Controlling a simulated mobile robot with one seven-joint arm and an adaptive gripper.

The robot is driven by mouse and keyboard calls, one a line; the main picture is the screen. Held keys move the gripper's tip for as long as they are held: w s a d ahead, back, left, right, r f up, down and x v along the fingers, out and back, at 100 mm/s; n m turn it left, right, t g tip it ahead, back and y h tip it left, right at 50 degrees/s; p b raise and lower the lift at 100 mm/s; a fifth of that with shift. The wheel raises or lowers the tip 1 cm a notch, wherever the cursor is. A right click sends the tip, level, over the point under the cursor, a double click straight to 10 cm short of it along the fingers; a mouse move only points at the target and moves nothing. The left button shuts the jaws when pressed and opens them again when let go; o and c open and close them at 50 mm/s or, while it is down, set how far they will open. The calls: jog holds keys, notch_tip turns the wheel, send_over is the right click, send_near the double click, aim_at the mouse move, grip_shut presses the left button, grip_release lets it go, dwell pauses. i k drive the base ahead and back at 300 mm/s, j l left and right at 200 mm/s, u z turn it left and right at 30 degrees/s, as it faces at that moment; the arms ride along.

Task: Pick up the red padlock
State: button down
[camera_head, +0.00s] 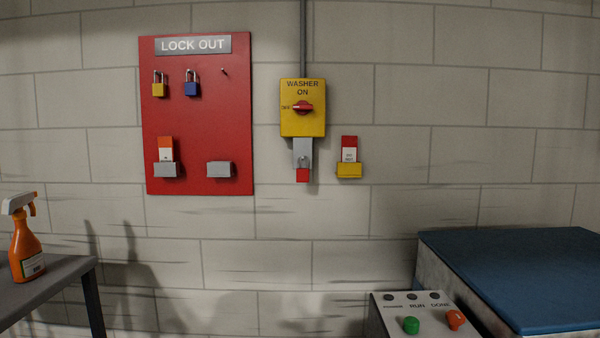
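The red padlock (303,175) hangs below the yellow washer switch box (303,125) on the wall. Its shackle appears to pass through the grey metal hasp (302,147) under the box. The switch box has a red rotary handle (302,107), turned sideways. My gripper is not in view.
A red "LOCK OUT" board (198,120) left of the box holds a yellow padlock (159,89), a blue padlock (192,88) and an empty peg (224,71). A yellow tag holder (349,170) is right of the padlock. A control panel (385,325), blue-topped machine (510,270) and table (45,280) with a spray bottle (27,255) stand below.

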aim_at(302, 174)
jog(key=i+j+z, duration=0.1)
jog(key=i+z, duration=0.35)
jog(key=i+j+z, duration=0.4)
jog(key=i, duration=0.2)
jog(key=i+l, duration=0.05)
jog(key=l, duration=0.05)
